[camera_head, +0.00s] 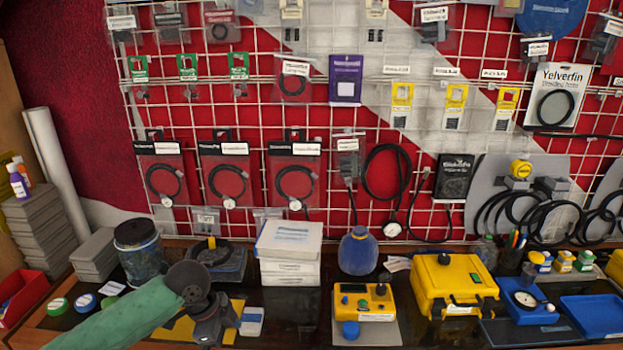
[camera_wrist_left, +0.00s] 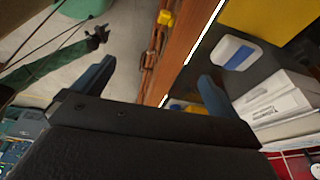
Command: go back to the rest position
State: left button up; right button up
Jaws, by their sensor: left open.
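My left arm, in a green sleeve, comes in from the lower left of the head view. My left gripper (camera_head: 214,322) is over the front of the bench, left of the stacked white boxes. In the left wrist view its two blue fingers stand wide apart, with nothing between them (camera_wrist_left: 155,88). A green-sleeved arm with a dark gripper-like end (camera_wrist_left: 96,38) shows at the upper left of the wrist view, over the floor. It appears to be my right arm; its jaws are too small to read. No right arm shows in the head view.
A white-and-blue item (camera_head: 252,321) lies just right of the left gripper. White boxes (camera_head: 289,258), a yellow tester (camera_head: 364,302), a yellow case (camera_head: 454,285) and a blue tray (camera_head: 597,316) stand along the bench. A dark jar (camera_head: 138,250) is behind the arm.

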pick_arm(q)
jog(key=s+d+f+n+t+h, duration=0.1)
jog(key=s+d+f+n+t, duration=0.2)
jog(key=s+d+f+n, duration=0.45)
jog(key=s+a+f+n+y, duration=0.2)
jog(key=s+a+f+n, duration=0.25)
jog(key=s, duration=0.45)
jog(key=s+a+f+n+y, duration=0.2)
jog(key=s+a+f+n, duration=0.2)
jog(key=s+a, duration=0.3)
jog(key=s+d+f+b+x, duration=0.1)
jog(key=s+x, duration=0.2)
jog(key=x, duration=0.9)
jog(key=s+d+f+b+x, duration=0.1)
jog(key=s+x, duration=0.2)
jog(key=x, duration=1)
jog(key=s+f, duration=0.4)
jog(key=f, duration=0.8)
jog(key=s+f+g+b, duration=0.1)
jog(key=s+f, duration=0.3)
jog(key=f, duration=0.8)
jog(key=shift+f, duration=0.4)
pick_arm(e)
notch_tip(320, 180, up, 6)
jog(key=w+a, duration=0.2)
jog(key=shift+a+f, duration=0.25)
jog(key=shift+w, duration=0.1)
